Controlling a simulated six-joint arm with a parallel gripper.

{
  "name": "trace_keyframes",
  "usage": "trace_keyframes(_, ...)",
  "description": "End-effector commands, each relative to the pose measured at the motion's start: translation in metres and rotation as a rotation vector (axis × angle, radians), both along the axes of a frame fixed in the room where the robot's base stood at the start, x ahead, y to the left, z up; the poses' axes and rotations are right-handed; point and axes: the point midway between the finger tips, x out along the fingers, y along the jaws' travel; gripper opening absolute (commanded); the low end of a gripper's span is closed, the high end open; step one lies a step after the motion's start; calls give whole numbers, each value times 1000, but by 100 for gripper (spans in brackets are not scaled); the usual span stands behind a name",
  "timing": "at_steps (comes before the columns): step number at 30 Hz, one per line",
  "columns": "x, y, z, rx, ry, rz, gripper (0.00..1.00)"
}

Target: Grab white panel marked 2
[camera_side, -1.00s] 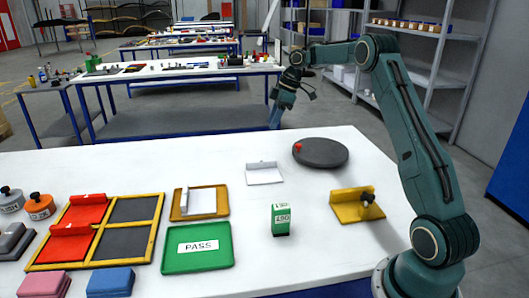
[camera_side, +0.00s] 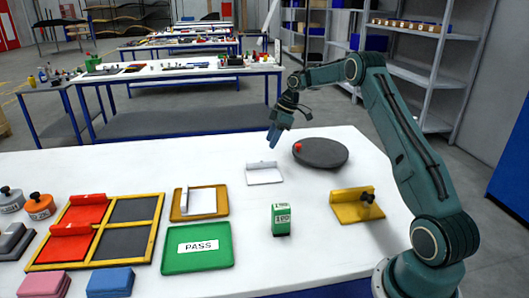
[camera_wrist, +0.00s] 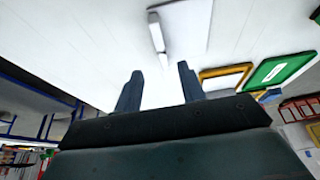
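A white panel (camera_side: 265,176) with a raised back edge lies on the white table, near the middle. It also shows at the top of the wrist view (camera_wrist: 188,22). No number is readable on it. A second white panel (camera_side: 202,204) sits in an ochre tray (camera_side: 177,214) to the left; its marking is not readable either. My gripper (camera_side: 272,137) is in the air above and behind the first panel, apart from it. In the wrist view its two fingers (camera_wrist: 160,88) are spread with nothing between them.
A dark round disc (camera_side: 325,154) with a red knob lies to the panel's right. A yellow bracket (camera_side: 352,212), a green block (camera_side: 281,220) and a green PASS tray (camera_side: 170,261) are nearer. A yellow-framed tray (camera_side: 154,208) with red parts is left. Table around the panel is clear.

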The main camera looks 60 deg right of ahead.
Motion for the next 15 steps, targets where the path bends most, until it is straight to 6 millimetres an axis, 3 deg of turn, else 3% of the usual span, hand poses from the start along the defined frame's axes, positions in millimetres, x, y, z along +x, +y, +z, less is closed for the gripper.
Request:
trace_keyframes(6, 7, 8, -26, 0, 2, -1, 40)
trace_keyframes(15, 9, 10, -33, -1, 1, 0, 40)
